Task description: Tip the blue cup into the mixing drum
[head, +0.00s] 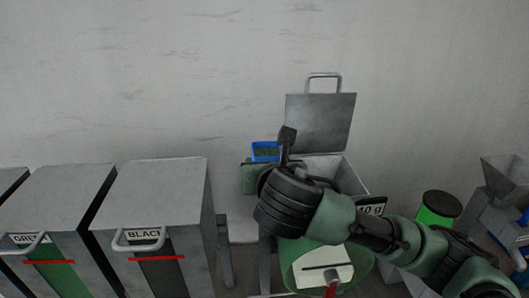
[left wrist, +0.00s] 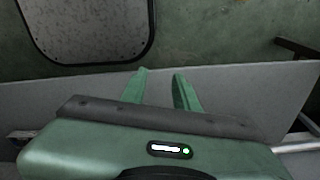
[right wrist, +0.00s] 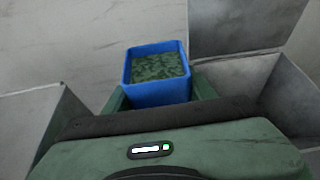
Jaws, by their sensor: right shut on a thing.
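The blue cup (head: 264,151) is square-rimmed and holds dark green granules. It also shows in the right wrist view (right wrist: 157,92), between the fingers of my right gripper (right wrist: 160,94). That gripper is shut on the cup and holds it about upright, beside the open grey bin in the head view. My left gripper (left wrist: 161,76) shows only in the left wrist view, with its fingers apart and nothing between them. A green round vessel (head: 359,275) at the bottom of the head view may be the mixing drum; my right arm partly hides it.
An open grey bin (head: 357,180) with its lid (head: 320,122) raised stands behind my right arm. Closed bins labelled BLACK (head: 155,190) and GREEN (head: 65,200) stand left. A display (head: 371,206) reading grams and a black-topped green container (head: 439,206) are right.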

